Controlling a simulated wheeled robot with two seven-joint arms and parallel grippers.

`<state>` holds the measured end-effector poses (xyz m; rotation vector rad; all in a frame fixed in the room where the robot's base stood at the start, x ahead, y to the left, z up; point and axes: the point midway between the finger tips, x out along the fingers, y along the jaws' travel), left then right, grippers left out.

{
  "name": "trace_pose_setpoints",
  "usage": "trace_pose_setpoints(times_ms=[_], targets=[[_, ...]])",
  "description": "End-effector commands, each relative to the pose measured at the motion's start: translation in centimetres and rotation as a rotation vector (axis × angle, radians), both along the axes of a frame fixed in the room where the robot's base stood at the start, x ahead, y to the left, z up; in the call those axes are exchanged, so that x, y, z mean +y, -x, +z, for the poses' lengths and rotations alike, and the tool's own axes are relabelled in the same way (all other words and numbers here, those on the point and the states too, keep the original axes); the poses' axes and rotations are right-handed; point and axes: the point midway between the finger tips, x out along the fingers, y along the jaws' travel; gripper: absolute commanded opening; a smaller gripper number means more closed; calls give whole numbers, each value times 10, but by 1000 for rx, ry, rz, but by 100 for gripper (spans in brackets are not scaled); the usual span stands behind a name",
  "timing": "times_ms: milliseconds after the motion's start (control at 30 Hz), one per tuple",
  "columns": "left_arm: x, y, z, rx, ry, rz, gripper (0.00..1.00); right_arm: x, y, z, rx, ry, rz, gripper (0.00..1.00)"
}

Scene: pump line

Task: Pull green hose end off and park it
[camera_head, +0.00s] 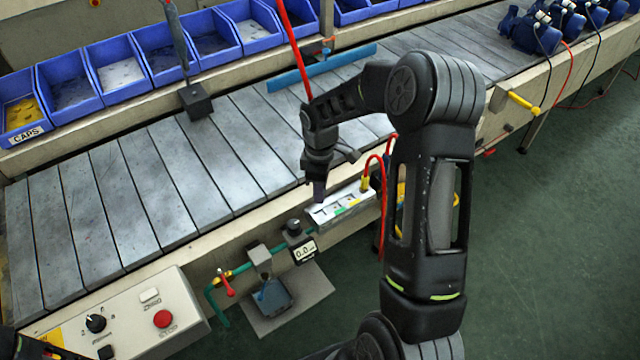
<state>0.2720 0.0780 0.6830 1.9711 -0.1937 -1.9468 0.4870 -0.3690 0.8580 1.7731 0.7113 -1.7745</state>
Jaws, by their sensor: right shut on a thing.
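My right gripper (319,178) points down at the near edge of the conveyor, over the left end of a small white plate (325,216). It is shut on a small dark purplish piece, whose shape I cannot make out. The plate carries green and yellow marks. A red hose (376,160) with a yellow end (365,184) loops at its right, partly behind my arm. A green line (243,267) with a red-handled valve (227,285) runs below the plate. I cannot make out a separate green hose end.
A gauge reading 0.0 (303,250) stands beside a small blue-grey device (272,297). A control box (130,318) with a red button is at lower left. Blue bins (115,70) line the far side. Blue pumps (530,33) stand at upper right.

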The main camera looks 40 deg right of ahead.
Motion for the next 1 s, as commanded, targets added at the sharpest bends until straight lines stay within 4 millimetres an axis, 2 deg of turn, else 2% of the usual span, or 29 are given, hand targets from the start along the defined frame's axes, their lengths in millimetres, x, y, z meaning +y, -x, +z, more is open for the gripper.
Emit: trace_pose_setpoints(times_ms=[467, 1000], targets=[[0, 0, -4, -1, 1, -1, 40, 0, 0, -6, 0, 0, 0, 0], [-2, -4, -30, -12, 8, -5, 40, 0, 0, -50, 1, 1, 0, 0]])
